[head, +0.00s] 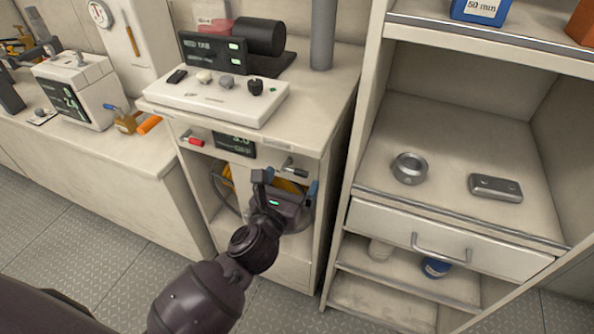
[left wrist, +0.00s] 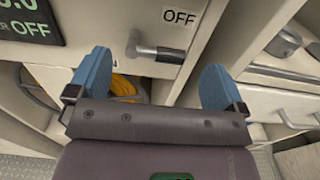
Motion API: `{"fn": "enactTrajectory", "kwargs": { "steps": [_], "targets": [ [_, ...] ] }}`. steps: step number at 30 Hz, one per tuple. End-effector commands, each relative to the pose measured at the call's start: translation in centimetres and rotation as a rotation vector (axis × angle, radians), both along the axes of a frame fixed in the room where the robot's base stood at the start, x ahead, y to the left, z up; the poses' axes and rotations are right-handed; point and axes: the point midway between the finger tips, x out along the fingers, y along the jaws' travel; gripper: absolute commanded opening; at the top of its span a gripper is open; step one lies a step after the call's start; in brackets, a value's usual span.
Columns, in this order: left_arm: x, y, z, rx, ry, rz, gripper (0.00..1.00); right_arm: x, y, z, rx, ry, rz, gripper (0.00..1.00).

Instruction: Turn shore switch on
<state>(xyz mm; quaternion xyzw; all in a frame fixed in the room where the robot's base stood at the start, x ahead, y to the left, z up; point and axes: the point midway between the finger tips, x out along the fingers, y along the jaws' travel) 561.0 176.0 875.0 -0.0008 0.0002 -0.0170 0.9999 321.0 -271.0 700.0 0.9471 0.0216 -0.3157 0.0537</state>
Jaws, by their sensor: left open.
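A grey lever switch (head: 293,171) is on the front of the middle cabinet, under the counter. In the left wrist view the lever (left wrist: 150,48) has a dark handle pointing right, and an OFF label (left wrist: 179,17) is above it. A dark display (head: 234,144) beside it reads OFF on its lower line; it also shows in the left wrist view (left wrist: 30,22). My left gripper (head: 287,186) is open and empty, just below and in front of the lever. Its blue fingers (left wrist: 157,68) are spread on both sides of the lever, apart from it. My right gripper is not seen.
A coiled yellow cable (head: 288,190) is in the open bay behind the gripper. A white panel with knobs (head: 216,96) stands on the counter above. A shelf with a drawer (head: 450,240) is close on the right.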

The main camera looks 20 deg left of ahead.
Motion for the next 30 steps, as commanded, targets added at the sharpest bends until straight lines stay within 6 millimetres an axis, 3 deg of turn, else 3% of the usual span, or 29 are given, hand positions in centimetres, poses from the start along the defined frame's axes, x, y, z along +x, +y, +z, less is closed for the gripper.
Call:
{"fn": "enactTrajectory", "kwargs": {
  "steps": [9, 20, 23, 30],
  "targets": [
    [3.3, -0.1, -0.1, 0.003, 0.0, 0.0, 0.97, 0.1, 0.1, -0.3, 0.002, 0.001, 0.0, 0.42],
    [3.7, -0.1, 0.0, 0.002, 0.0, 0.0, 0.97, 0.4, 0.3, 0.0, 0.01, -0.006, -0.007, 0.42],
    [3.7, -0.1, 0.0, 0.002, 0.0, 0.0, 0.86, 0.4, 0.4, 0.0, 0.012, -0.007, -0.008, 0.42],
    [3.7, -0.1, 0.0, 0.002, 0.0, -0.001, 0.51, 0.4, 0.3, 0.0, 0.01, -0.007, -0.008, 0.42]
  ]
}}
